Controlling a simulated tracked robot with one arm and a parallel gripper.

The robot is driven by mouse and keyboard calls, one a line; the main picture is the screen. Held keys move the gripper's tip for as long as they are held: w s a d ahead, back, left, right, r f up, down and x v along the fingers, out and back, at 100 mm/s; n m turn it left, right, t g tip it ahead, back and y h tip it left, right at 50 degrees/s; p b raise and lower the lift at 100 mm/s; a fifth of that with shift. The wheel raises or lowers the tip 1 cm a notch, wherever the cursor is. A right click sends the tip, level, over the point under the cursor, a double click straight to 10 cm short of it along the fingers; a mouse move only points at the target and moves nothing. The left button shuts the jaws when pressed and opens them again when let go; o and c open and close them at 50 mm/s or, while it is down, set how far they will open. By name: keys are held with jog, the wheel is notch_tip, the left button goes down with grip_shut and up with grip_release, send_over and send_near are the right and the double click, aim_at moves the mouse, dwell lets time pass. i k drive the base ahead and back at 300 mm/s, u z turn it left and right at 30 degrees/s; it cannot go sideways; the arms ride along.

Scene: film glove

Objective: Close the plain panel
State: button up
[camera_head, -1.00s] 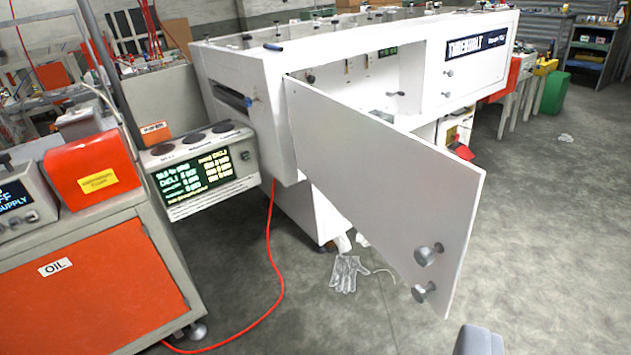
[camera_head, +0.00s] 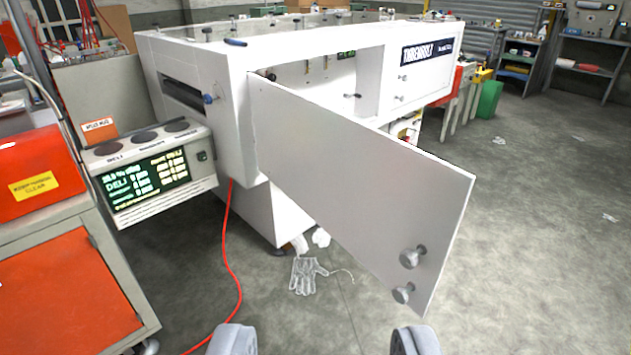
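The plain panel (camera_head: 355,175) is a white door swung wide open from the left part of the white machine (camera_head: 205,75). Its hinge side is at the machine's left front corner, and its free edge points toward the lower right. Two round metal knobs, an upper one (camera_head: 411,257) and a lower one (camera_head: 402,293), sit near the free edge. My gripper (camera_head: 326,340) shows at the bottom edge as two grey fingers spread wide apart with nothing between them. It is apart from the panel, in front of and below the knobs in the picture.
A control box with a green display (camera_head: 150,178) juts out at the left, beside an orange and grey cabinet (camera_head: 65,290). A red hose (camera_head: 228,250) runs along the floor. A pale glove (camera_head: 304,275) lies below the panel.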

aim_at(379, 195)
jog(key=u, duration=0.05)
jog(key=i, duration=1.7)
jog(key=z, duration=0.85)
jog(key=k, duration=1.15)
jog(key=u, duration=0.45)
